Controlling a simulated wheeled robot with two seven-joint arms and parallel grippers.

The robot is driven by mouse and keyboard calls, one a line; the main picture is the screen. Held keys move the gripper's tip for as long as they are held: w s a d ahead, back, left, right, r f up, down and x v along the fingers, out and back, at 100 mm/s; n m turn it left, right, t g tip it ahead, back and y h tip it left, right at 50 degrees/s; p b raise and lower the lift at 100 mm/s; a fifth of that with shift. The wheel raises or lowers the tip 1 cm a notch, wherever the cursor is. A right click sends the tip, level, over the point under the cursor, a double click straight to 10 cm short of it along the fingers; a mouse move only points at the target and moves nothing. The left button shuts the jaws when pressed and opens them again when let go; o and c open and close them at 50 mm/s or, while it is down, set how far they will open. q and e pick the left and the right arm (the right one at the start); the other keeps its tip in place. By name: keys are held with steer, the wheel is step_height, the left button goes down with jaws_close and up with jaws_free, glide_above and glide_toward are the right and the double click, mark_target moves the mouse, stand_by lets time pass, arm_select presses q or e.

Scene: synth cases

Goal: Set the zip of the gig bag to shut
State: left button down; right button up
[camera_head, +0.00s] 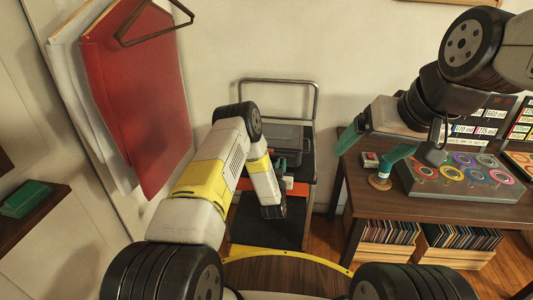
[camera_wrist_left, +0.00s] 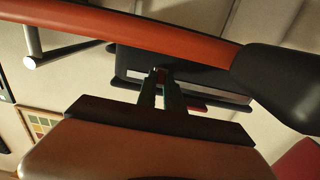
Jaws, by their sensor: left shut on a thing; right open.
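The gig bag (camera_head: 287,132) looks like a dark, flat case lying on top of a cart against the wall. In the left wrist view the bag (camera_wrist_left: 128,72) is a dark slab with a pale strip along it. My left gripper (camera_head: 279,164) is at the bag's near side, with its green fingers (camera_wrist_left: 160,75) close together at the bag's edge. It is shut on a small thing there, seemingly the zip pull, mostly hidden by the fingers. Whether the zip is open or shut is too small to tell. My right gripper (camera_head: 372,152) is open and empty over the right table's left end.
The cart has an orange edge (camera_head: 297,187) and a grey tube handle (camera_head: 278,82). A red folder-like sheet (camera_head: 135,95) hangs at the left.

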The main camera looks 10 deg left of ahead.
mark_target(296, 158)
arm_select(q)
steer(key=d, duration=0.6)
steer(key=shift+s+f, duration=0.1)
steer(key=shift+s, duration=0.05)
steer(key=c, duration=1.5)
jaws_free()
steer(key=shift+d, duration=0.1)
steer(key=shift+o, duration=0.3)
steer(key=s, duration=0.7)
steer(key=shift+s+a, duration=0.2)
steer(key=shift+s, duration=0.15)
